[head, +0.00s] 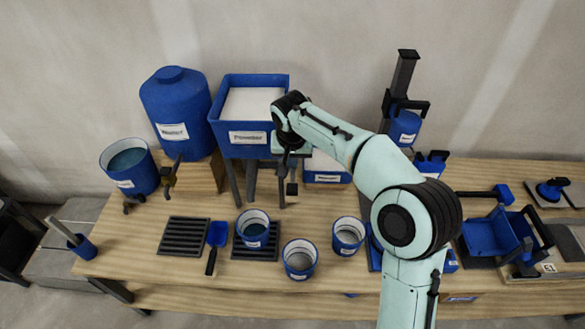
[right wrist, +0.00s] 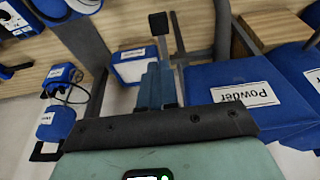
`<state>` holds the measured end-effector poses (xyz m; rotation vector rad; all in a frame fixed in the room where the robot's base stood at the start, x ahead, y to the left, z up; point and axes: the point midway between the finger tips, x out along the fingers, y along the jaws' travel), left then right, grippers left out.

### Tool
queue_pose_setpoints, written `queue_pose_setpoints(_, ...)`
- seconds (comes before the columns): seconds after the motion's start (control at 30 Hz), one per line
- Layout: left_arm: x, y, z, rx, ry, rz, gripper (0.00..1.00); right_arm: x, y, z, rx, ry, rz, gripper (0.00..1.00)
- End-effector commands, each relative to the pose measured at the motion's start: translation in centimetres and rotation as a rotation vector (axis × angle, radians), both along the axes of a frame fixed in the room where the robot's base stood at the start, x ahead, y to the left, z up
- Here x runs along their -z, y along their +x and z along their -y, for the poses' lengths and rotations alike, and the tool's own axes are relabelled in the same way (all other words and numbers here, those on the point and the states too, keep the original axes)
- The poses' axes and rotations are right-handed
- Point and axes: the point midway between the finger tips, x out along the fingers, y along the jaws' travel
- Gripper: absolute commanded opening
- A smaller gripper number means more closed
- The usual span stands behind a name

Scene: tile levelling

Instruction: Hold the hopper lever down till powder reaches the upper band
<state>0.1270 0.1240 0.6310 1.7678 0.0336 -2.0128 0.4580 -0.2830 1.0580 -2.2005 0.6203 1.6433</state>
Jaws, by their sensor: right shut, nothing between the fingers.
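The blue hopper (head: 254,137), labelled Powder and filled with white powder, stands on dark legs at the back. It also shows in the right wrist view (right wrist: 205,82). Its lever appears as a dark pad (head: 292,189) below the hopper's right side; the pad also shows in the right wrist view (right wrist: 158,23). My right gripper (right wrist: 157,72) is shut and empty, its fingertips close to the lever's stem; contact cannot be told. No bands are readable. My left gripper is not in view.
A blue water tank (head: 180,105) and bucket (head: 140,180) stand left of the hopper. A slotted grate (head: 184,236) is bare. A blue press (head: 405,125) stands right.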

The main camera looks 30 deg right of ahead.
Motion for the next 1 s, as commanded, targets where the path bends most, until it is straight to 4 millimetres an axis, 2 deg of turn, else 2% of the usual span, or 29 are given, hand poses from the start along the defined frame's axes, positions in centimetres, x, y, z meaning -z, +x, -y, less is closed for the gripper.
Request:
queue_pose_setpoints(0.3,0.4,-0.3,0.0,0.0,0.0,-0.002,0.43,6.6,1.5,1.0,0.0,-0.001,-0.006,0.0)
queue_pose_setpoints(0.5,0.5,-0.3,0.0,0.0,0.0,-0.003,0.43,10.1,2.0,1.3,0.0,0.001,-0.004,0.0)
queue_pose_setpoints(0.7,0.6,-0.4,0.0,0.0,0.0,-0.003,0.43,12.0,2.0,1.3,0.0,0.0,-0.001,0.0)
queue_pose_setpoints(1.0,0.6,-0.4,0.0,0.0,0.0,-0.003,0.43,12.3,2.1,1.3,0.001,0.001,0.001,0.0)
